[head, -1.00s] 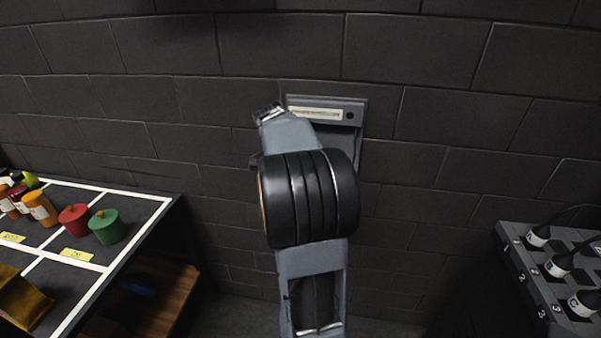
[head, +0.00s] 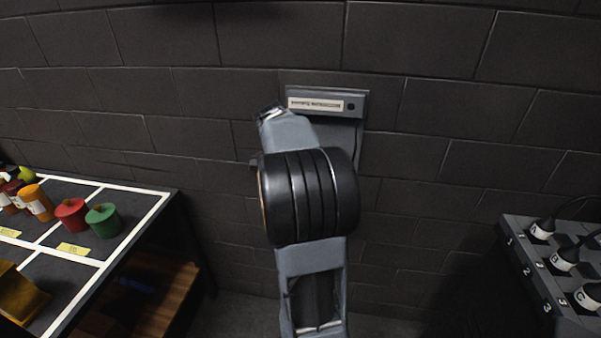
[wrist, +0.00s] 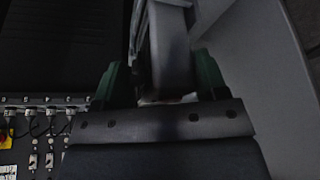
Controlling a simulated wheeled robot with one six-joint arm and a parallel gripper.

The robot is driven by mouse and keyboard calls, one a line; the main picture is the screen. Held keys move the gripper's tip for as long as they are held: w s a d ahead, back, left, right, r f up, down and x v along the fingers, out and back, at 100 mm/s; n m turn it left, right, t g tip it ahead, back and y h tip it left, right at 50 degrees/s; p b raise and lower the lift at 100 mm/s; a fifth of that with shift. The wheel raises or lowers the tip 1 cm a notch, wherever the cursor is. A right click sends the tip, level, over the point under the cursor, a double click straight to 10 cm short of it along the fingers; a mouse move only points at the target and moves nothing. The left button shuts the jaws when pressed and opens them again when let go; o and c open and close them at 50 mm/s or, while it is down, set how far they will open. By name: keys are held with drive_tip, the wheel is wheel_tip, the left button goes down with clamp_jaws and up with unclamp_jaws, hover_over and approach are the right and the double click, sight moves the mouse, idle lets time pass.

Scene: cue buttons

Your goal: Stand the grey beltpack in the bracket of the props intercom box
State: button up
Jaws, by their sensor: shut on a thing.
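The intercom box (head: 354,90) is a grey panel on the dark block wall, with a pale label strip and a dark round spot at its top. I cannot read the label surely. My arm hides most of its lower part, so the bracket does not show clearly. In the wrist view my gripper (wrist: 165,82) has green fingers, shut on a grey piece, the beltpack (wrist: 168,45). A light grey surface (wrist: 250,60) lies close on the right. I cannot tell whether the beltpack touches it. The head view hides my gripper behind the arm.
A table (head: 163,205) with white lines stands on the left, bearing red (head: 70,214) and green (head: 103,220) pots and several bottles. A numbered rack (head: 525,262) with cabled plugs stands on the right. The wall beside the box is bare.

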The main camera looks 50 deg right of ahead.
drive_tip(key=shift+f+b, duration=0.65)
drive_tip(key=shift+f, duration=0.15)
drive_tip(key=o, duration=1.3)
drive_tip(key=shift+c, duration=0.2)
drive_tip(key=p+v, duration=0.1)
drive_tip(key=v, duration=1.2)
drive_tip(key=shift+r+p, duration=0.35)
drive_tip(key=shift+r, duration=0.05)
drive_tip(key=shift+w+a, duration=0.1)
